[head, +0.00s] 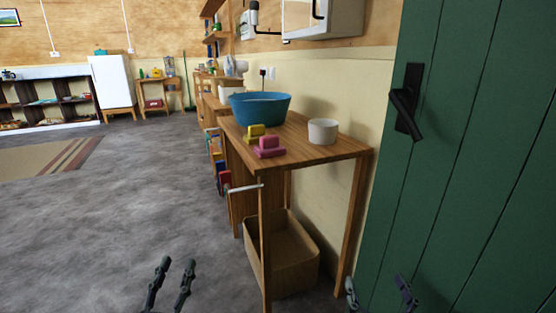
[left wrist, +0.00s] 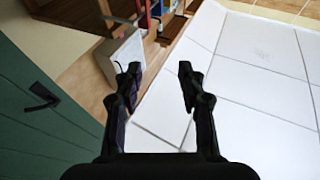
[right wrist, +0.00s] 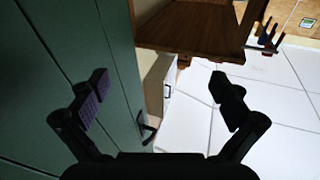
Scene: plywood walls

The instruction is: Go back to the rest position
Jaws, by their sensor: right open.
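My left gripper (head: 177,265) is low in the head view, over the grey floor, left of the wooden table. Its fingers stand apart with nothing between them, as the left wrist view (left wrist: 158,70) also shows. My right gripper (head: 378,285) is at the bottom of the head view, near the table's right leg and in front of the green door. Its fingers are wide apart and empty in the right wrist view (right wrist: 160,88). Neither gripper appears to touch anything. Both wrists are partly out of the head view.
The wooden table (head: 335,150) bears a blue basin (head: 260,108), a white bowl (head: 322,132), a yellow object (head: 255,133) and a pink object (head: 269,148). A wooden crate (head: 285,250) stands beneath. The green door (head: 470,150) is close on the right. Floor at left is open.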

